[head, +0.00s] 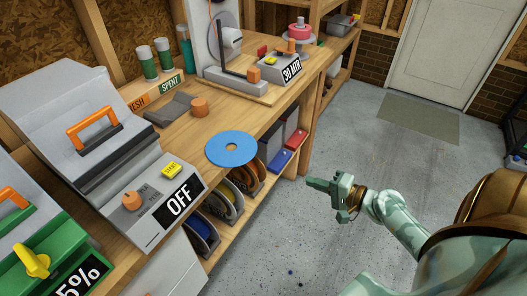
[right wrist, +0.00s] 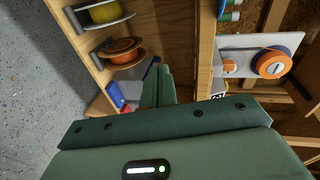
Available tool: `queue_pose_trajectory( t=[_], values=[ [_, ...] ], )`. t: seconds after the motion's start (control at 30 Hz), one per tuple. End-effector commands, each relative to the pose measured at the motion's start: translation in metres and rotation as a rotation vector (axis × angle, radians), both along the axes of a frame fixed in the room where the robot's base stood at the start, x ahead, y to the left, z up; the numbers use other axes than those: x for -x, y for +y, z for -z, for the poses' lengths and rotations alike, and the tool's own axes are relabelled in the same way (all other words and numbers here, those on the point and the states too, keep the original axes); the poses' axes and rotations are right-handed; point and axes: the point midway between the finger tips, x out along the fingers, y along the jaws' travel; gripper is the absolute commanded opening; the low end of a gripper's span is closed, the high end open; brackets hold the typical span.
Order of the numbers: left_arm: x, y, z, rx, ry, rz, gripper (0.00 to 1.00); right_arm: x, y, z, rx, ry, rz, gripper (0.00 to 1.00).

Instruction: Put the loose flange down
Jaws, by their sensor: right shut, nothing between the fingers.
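The loose flange, a flat blue disc with a small centre hole (head: 231,148), lies flat on the wooden bench (head: 190,137), close to its front edge, in the head view. I cannot tell whether its rim overhangs the edge. My right gripper (head: 320,185) is out over the floor, to the right of the flange and apart from it. Its fingers are shut with nothing between them; they also show together in the right wrist view (right wrist: 158,86). My left gripper is in no view.
A grey machine with an OFF display (head: 178,203) stands left of the flange; an orange knob (head: 199,107) and dark grey piece lie behind it. A 30 MTR winder (head: 291,70) stands farther along. Filament spools (head: 220,198) and bins fill the shelf below. The floor is open.

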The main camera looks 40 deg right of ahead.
Motion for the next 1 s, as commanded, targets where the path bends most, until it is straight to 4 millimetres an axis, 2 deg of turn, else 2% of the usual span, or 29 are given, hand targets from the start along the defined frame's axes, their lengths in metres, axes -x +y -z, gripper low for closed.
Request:
queue_pose_trajectory(
  t=[0.03, 0.1, 0.23, 0.37, 0.77, 1.0],
  values=[
    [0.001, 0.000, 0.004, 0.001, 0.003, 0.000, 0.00, -0.006, -0.001, -0.024, -0.042, -0.063, -0.010, 0.00],
    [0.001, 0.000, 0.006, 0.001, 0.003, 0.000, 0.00, -0.011, -0.001, -0.055, -0.094, -0.137, -0.024, 0.00],
    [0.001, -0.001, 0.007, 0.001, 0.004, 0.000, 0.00, -0.018, 0.000, -0.082, -0.140, -0.197, -0.039, 0.00],
    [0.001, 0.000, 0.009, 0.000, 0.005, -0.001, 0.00, -0.032, 0.005, -0.084, -0.146, -0.204, -0.040, 0.00],
    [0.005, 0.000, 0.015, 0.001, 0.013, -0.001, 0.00, -0.109, 0.034, -0.083, -0.144, -0.201, -0.039, 0.00],
    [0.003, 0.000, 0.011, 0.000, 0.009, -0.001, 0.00, -0.122, 0.064, -0.084, -0.144, -0.200, -0.037, 0.00]
  ],
)
